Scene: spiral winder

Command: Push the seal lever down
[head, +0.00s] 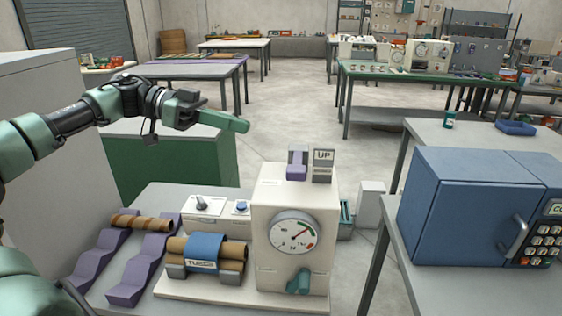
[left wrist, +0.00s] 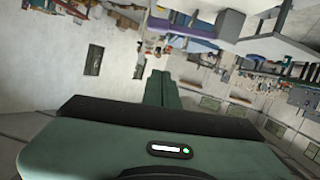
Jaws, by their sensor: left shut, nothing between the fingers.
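The spiral winder (head: 265,205) is a cream machine on the grey table, with a round dial on its front. A purple lever (head: 297,163) stands on its top, beside a sign reading "UP". A teal handle (head: 298,281) sits low on its front; no label tells which of the two is the seal lever. My left gripper (head: 240,124) is shut and empty, in the air above and left of the purple lever, touching nothing. Its closed green fingers also show in the left wrist view (left wrist: 161,88). My right gripper is not in view.
A brown tube with a blue band (head: 205,247) lies at the winder's left. Another brown tube (head: 140,222) rests on purple wavy supports (head: 140,272). A blue oven-like box (head: 460,205) stands on the right table. The air around my left gripper is clear.

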